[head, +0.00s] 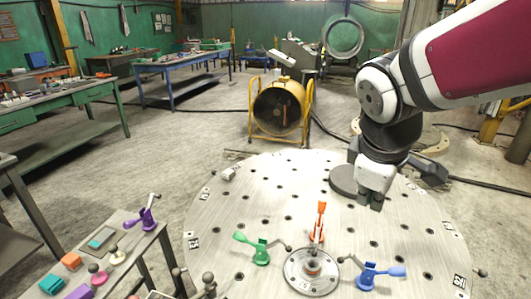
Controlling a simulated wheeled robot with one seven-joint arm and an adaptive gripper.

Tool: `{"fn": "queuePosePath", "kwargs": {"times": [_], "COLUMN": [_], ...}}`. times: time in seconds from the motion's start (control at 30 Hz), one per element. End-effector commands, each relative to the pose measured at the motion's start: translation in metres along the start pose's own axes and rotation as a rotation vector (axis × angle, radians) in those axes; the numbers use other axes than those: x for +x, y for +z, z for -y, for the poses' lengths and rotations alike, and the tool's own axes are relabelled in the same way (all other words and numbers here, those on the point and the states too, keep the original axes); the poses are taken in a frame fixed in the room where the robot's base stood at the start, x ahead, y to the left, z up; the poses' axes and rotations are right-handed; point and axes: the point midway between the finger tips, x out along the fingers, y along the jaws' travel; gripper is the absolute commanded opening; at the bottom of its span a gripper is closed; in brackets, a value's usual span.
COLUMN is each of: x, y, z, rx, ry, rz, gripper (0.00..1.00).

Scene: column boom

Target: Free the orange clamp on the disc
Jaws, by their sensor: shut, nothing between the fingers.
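The orange clamp (317,232) stands at the back edge of a small grey metal disc (299,283) on the large round table. Its orange handle points up, and its arm end reaches toward the disc; whether the tip touches the disc is too small to tell. A green clamp (261,253) stands at the disc's left and a blue clamp (367,277) at its right. My gripper (375,203) hangs above the table, behind and to the right of the orange clamp, apart from it. It is shut and empty, and its fingertips show only small and dark.
The round perforated table (235,205) has free room around the clamps. A side table at lower left carries a purple clamp (147,218), coloured blocks (71,261) and knobs. A yellow drum fan (278,108) and workbenches (190,75) stand farther back.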

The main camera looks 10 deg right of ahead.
Motion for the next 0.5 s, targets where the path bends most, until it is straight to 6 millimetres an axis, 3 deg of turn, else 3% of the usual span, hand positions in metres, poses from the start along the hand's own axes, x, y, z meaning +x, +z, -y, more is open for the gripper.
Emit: {"fn": "queuePosePath", "kwargs": {"times": [0.23, 0.5], "x": [0.053, 0.133], "y": [-0.050, -0.105], "z": [-0.043, -0.059], "rx": [-0.533, -1.120], "ry": [0.030, 0.027], "rz": [0.049, 0.041], "gripper": [0.00, 0.00]}}
